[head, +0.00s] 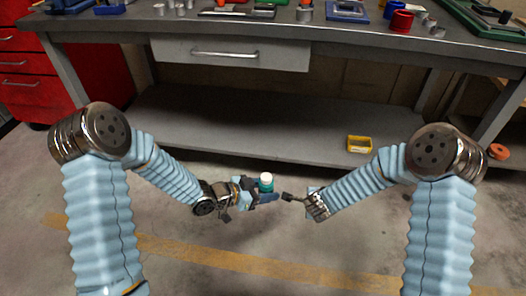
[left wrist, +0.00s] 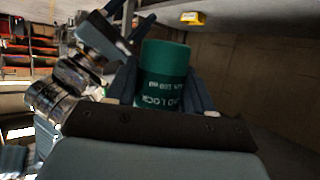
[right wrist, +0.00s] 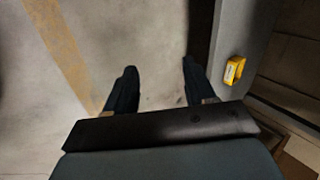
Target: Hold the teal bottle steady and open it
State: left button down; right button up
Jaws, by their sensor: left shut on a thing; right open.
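The teal bottle (head: 266,187) is near the middle of the head view, with a white top facing up. My left gripper (head: 263,197) is shut on it and holds it in the air above the floor. In the left wrist view the teal bottle (left wrist: 164,75) sits between the fingers, with pale lettering on its side. My right gripper (head: 287,197) is just right of the bottle, apart from it. In the right wrist view the right gripper (right wrist: 155,90) is open, with only floor showing between its fingers. The bottle is not in that view.
A workbench (head: 340,42) with a drawer (head: 230,53) and a lower shelf (head: 240,125) stands ahead. Tools and small parts lie on its top. A yellow bin (head: 359,144) is on the lower shelf. A red cabinet (head: 25,75) stands left. The floor around my grippers is clear.

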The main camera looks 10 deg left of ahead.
jog(key=w+a+r+m+h, duration=0.1)
jog(key=w+r+m+h, duration=0.2)
jog(key=w+r+m, duration=0.35)
notch_tip(320, 180, up, 19)
jog(key=m+g+y, duration=0.3)
jog(key=m+g, duration=0.4)
jog(key=m, duration=1.4)
send_over(263, 176)
jog(key=shift+w+d+f, duration=0.1)
jog(key=shift+d+f, duration=0.05)
jog(key=shift+m, duration=0.25)
notch_tip(263, 176, down, 8)
jog(key=shift+r, duration=0.15)
